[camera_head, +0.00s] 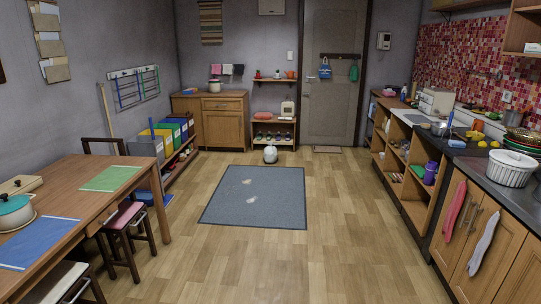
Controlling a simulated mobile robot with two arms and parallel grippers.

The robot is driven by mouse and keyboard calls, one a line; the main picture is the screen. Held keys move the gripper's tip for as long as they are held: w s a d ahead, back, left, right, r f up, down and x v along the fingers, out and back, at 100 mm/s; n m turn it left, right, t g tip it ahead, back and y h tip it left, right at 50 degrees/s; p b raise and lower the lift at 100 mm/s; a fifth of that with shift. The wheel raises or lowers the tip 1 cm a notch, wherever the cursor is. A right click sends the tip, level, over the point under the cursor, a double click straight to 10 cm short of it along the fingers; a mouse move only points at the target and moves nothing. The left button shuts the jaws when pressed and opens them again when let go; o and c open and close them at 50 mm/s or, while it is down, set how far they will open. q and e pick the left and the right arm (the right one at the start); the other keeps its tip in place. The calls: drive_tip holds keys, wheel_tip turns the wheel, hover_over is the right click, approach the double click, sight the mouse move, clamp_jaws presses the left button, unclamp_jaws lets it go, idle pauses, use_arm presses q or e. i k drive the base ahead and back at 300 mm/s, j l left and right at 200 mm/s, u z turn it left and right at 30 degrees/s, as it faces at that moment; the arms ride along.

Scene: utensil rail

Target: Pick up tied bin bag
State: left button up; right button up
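A small whitish, rounded thing (270,154) sits on the wooden floor just beyond the far edge of the grey-blue rug. It may be the tied bin bag, but it is too small to tell for sure, and no knot can be made out. Neither of my grippers is in view.
The grey rug (270,204) lies mid-floor with two small pale patches on it. A wooden table (147,170) with stools stands left, colored bins (146,150) behind it. A counter (476,162) runs along the right. The floor (330,260) between is clear.

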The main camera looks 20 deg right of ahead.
sight(269, 154)
drive_tip(key=i+l+z, duration=0.2)
drive_tip(key=i, duration=0.2)
drive_tip(key=i+z, duration=0.2)
drive_tip(key=i, duration=0.2)
drive_tip(key=i+l+z, duration=0.1)
drive_tip(key=i+z, duration=0.15)
drive_tip(key=i, duration=6.5)
